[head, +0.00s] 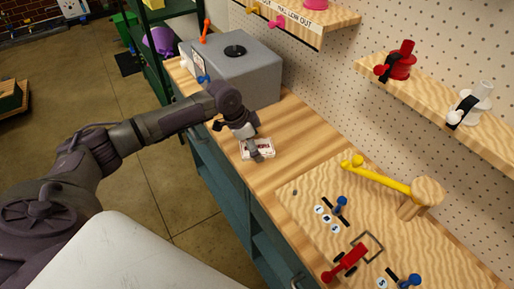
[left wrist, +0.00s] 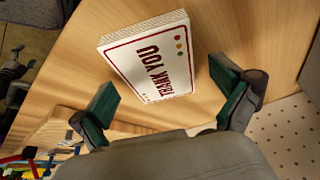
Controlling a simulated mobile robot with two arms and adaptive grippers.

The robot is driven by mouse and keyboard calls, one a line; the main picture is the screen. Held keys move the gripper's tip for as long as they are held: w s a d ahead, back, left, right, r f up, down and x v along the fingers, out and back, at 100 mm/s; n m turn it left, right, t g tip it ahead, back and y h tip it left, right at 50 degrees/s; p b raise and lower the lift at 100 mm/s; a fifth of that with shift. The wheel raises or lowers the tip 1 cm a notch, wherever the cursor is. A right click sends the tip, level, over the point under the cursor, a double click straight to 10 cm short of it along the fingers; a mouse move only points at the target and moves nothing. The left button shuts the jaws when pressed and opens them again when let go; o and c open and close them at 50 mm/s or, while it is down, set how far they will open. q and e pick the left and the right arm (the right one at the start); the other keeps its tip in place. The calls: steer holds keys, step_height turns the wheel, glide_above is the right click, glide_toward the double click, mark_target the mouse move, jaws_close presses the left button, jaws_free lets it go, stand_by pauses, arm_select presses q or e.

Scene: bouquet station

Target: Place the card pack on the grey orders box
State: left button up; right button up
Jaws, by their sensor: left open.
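The card pack (head: 267,148) lies flat on the wooden bench. In the left wrist view the pack (left wrist: 148,58) is a white stack with a red border and the words THANK YOU. My left gripper (head: 254,147) is right above the pack in the head view. In the left wrist view its two green-padded fingers (left wrist: 164,88) are open, one to each side of the pack, with gaps showing. The grey orders box (head: 255,72) stands on the bench beyond the gripper, with a dark round spot on top. My right gripper is out of view.
A wooden board (head: 300,195) with a yellow-handled tool (head: 380,178), red and blue parts lies nearer on the bench. A pegboard wall with shelves (head: 440,95) borders the right. Bare bench (head: 300,125) lies between pack and wall. An orange item (head: 205,32) stands by the box's far side.

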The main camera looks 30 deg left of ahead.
arm_select(q)
steer(key=shift+f, duration=0.1)
steer(key=shift+c, duration=0.3)
steer(key=c, duration=1.3)
